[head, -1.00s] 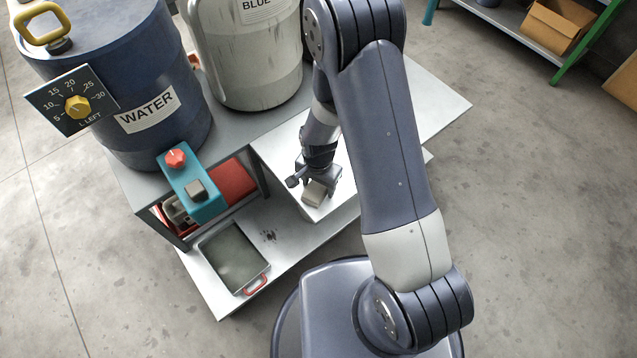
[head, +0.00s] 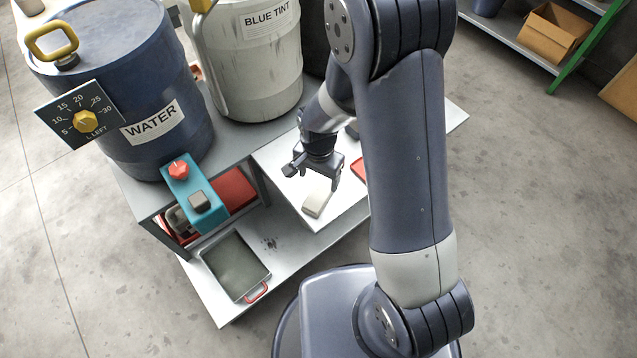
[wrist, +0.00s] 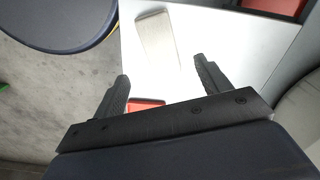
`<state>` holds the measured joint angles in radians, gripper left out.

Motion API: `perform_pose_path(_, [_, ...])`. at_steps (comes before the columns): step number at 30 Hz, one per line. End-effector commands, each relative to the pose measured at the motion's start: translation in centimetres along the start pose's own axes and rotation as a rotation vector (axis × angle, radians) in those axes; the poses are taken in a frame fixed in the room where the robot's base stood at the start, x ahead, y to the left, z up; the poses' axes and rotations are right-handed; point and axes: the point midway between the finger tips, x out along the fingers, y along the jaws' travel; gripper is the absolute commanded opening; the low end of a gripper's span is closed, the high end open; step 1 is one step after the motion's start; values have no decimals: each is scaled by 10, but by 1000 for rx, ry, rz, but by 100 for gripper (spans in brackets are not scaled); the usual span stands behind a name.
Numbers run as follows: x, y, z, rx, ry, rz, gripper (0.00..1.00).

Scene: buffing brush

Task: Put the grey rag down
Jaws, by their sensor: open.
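The grey rag (head: 317,204) is a small pale grey-beige block shape lying on the white board near its front edge. In the wrist view the rag (wrist: 157,40) lies flat on the white surface, ahead of the fingertips and apart from them. My gripper (head: 313,178) is open and empty, just behind the rag and above the board. Its two spread fingers show in the wrist view (wrist: 160,72), with nothing between them but the board and a bit of red behind.
A metal tray (head: 215,255) with a red handle sits on the lower shelf at left. A blue water drum (head: 120,85) and a pale blue-tint drum (head: 250,75) stand behind. A teal dispenser (head: 190,185) with a red knob is left of the board (head: 285,190).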

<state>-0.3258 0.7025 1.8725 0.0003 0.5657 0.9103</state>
Motion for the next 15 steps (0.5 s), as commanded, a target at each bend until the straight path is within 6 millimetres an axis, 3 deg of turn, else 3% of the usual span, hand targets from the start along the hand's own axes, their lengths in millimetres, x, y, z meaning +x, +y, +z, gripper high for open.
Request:
perform_pose_path(6, [-23,0,0,0,0,0,72])
perform_pose_path(15, [-26,0,0,0,0,0,72])
